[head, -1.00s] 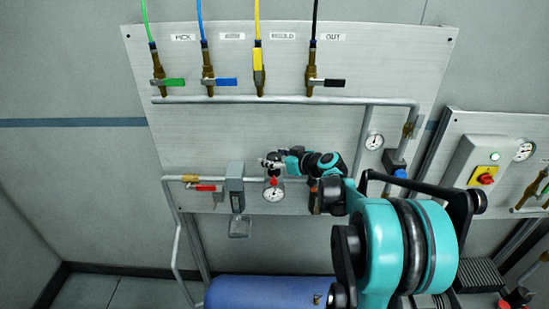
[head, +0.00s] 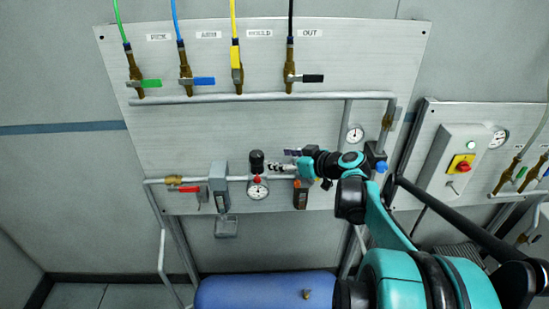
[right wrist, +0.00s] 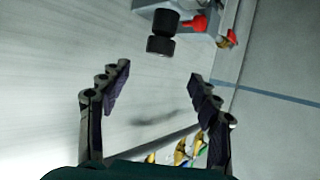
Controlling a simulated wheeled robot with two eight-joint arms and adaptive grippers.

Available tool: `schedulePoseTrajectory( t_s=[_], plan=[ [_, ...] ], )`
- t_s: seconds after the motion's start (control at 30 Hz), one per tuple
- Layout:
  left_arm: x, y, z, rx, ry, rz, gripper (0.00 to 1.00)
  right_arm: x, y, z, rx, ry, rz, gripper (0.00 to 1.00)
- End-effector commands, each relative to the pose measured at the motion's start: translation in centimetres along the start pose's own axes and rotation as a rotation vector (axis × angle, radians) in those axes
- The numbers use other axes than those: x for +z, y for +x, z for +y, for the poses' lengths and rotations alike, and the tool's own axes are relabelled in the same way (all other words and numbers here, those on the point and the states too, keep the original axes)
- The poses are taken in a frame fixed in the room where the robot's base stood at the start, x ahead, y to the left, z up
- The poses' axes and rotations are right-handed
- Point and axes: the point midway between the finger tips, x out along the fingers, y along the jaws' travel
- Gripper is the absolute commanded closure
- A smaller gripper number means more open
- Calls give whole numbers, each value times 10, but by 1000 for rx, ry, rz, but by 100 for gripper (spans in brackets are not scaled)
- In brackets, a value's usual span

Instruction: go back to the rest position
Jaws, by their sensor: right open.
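My right gripper (head: 285,161) is in front of the middle of the large panel, just right of a black knob (head: 257,162) above a round gauge (head: 258,191). In the right wrist view my right gripper (right wrist: 158,80) has its fingers wide apart with nothing between them. The black knob (right wrist: 160,45) shows beyond the fingertips, apart from them. My left gripper is not in view.
Along the panel's (head: 230,130) top, several valves hang on coloured hoses. A red-handled valve (head: 188,189) and a grey box (head: 219,186) are left of the gauge. A blue tank (head: 255,290) lies below. A second panel with a red switch (head: 462,167) stands right.

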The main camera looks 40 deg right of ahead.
Motion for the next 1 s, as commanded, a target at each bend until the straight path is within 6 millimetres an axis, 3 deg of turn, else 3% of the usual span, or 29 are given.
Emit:
schedulePoseTrajectory(
  t_s=[0.5,0.6,0.67,0.77,0.9,1.0],
  plan=[
    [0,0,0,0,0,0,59,0,-1,0,-1,0,0,37],
    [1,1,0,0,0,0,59,2,2,-11,-11,6,-18,37],
    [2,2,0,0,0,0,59,8,5,-30,-27,20,-51,37],
    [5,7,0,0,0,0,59,28,11,-84,-61,58,-154,37],
    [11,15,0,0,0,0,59,81,0,-178,-66,110,-356,37],
    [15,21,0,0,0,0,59,122,-18,-224,-19,126,-468,37]
  ],
)
